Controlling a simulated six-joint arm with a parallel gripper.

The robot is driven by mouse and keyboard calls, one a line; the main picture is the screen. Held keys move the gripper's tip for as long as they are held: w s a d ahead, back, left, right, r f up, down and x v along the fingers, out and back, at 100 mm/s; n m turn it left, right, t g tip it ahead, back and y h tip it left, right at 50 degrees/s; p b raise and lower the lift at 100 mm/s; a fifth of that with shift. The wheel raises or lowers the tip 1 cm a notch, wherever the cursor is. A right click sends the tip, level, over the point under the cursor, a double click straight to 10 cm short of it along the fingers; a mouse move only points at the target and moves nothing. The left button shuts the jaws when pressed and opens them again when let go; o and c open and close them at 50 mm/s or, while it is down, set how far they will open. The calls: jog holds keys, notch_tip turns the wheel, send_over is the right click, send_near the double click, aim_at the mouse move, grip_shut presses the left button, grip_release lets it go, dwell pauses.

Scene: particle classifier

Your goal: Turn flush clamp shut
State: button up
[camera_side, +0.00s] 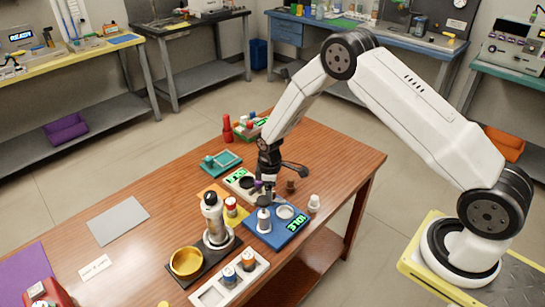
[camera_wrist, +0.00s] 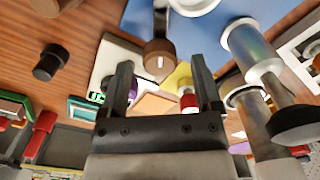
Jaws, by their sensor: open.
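A brown round knob with a pale line on its face (camera_wrist: 159,62) is on a dark stem in the wrist view; it looks like the flush clamp's handle, but I cannot be sure. My gripper (camera_wrist: 161,66) is open, with one dark finger on each side of the knob. I cannot tell whether either finger touches it. In the side view my gripper (camera_side: 264,187) points down near the back edge of the blue device (camera_side: 268,238). There the arm and fingers hide the knob. A grey cylinder (camera_side: 264,224) stands on the blue device.
A teal tray (camera_side: 222,163) lies behind.

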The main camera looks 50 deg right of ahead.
jog(key=shift+f, duration=0.5)
grip_shut()
jog(key=shift+m, duration=2.9)
grip_release()
